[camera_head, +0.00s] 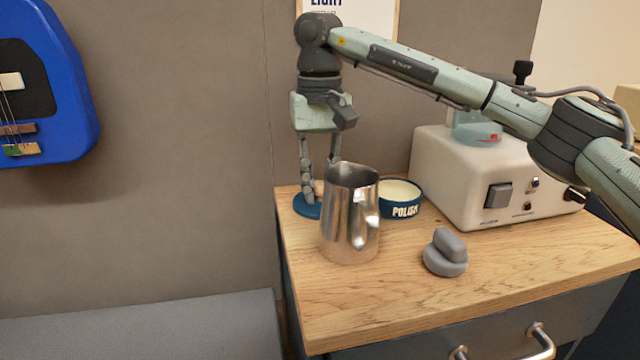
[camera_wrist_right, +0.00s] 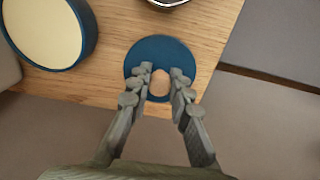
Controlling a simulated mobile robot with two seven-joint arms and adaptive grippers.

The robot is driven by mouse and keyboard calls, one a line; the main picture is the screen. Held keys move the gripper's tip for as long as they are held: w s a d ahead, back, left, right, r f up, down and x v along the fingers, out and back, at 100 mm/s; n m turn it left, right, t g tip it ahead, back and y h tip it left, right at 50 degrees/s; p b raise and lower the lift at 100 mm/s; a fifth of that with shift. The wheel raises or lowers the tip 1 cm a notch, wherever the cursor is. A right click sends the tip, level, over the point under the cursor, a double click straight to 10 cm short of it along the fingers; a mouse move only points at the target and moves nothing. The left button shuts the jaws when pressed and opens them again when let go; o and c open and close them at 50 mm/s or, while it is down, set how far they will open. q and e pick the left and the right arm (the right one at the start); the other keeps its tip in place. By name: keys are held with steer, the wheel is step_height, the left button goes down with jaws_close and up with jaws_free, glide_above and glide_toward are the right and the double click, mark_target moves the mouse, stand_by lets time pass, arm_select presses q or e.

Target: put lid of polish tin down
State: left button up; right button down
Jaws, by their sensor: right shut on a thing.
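The lid of the polish tin (camera_head: 303,208) is a flat blue disc at the back left corner of the wooden top. It also shows in the right wrist view (camera_wrist_right: 160,50), with a small light wooden knob (camera_wrist_right: 160,84). My right gripper (camera_head: 317,190) points down from above and is shut on this knob. The lid looks level and at the height of the wooden top, partly past its edge; I cannot tell whether it touches. The open polish tin (camera_head: 404,208), blue with pale polish inside, stands to the right of the lid. My left gripper is not in view.
A metal pitcher (camera_head: 350,225) stands in front of the lid and tin, hiding part of both. A grey knobbed object (camera_head: 446,254) sits at front right, and a white machine (camera_head: 470,180) stands behind it. The front left of the wooden top (camera_head: 325,305) is clear.

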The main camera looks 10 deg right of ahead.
mark_target(320, 183)
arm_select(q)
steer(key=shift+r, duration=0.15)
arm_select(e)
steer(key=c, duration=1.4)
jaws_free()
steer(key=shift+f, duration=0.1)
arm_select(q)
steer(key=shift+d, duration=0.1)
arm_select(e)
step_height(320, 183, up, 7)
steer(key=shift+r+p, duration=0.1)
steer(key=shift+p, duration=0.2)
steer(key=shift+r, duration=0.35)
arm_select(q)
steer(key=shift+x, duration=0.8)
